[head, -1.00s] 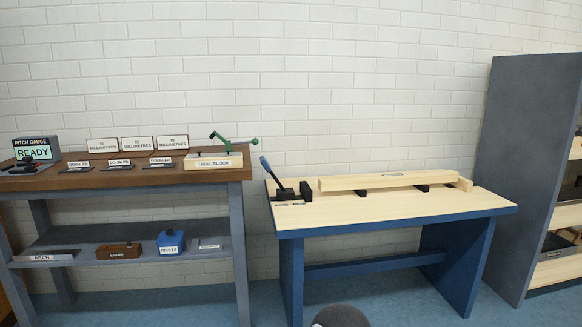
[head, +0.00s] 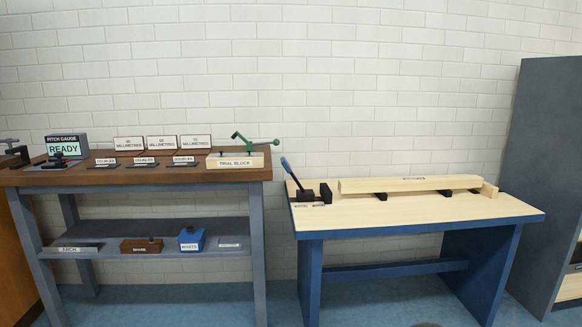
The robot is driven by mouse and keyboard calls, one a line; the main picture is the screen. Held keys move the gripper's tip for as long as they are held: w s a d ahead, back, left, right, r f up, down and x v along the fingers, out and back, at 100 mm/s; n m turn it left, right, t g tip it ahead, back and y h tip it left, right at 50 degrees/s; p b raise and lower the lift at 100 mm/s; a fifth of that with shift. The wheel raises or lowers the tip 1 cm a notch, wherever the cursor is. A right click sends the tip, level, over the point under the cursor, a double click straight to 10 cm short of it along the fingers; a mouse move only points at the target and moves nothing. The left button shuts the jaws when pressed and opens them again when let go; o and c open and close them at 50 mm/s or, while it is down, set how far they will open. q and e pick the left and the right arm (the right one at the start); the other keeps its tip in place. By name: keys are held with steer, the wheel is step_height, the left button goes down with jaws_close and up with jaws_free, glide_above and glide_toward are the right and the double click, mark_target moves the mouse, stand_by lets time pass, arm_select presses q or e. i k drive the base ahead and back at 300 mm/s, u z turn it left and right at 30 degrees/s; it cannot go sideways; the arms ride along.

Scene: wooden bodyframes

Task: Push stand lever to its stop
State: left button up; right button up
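The stand lever is most likely the blue-handled lever (head: 293,174) on a black base (head: 304,194) at the left end of the blue-framed bench (head: 420,210). It leans up and to the left. A long pale wooden beam (head: 410,184) lies on black supports to the right of the lever. Neither of my grippers shows in the head view.
The brown-topped bench (head: 100,176) at left carries a pitch gauge display reading READY (head: 67,147), labelled doublers and millimetre signs. Its lower shelf (head: 120,249) holds a blue box (head: 191,239) and a brown block (head: 141,246). A grey cabinet (head: 545,180) stands at right. Blue floor shows between the benches.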

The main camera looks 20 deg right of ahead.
mark_target(284, 162)
steer(key=u, duration=0.05)
steer(key=i, duration=1)
steer(key=z, duration=0.05)
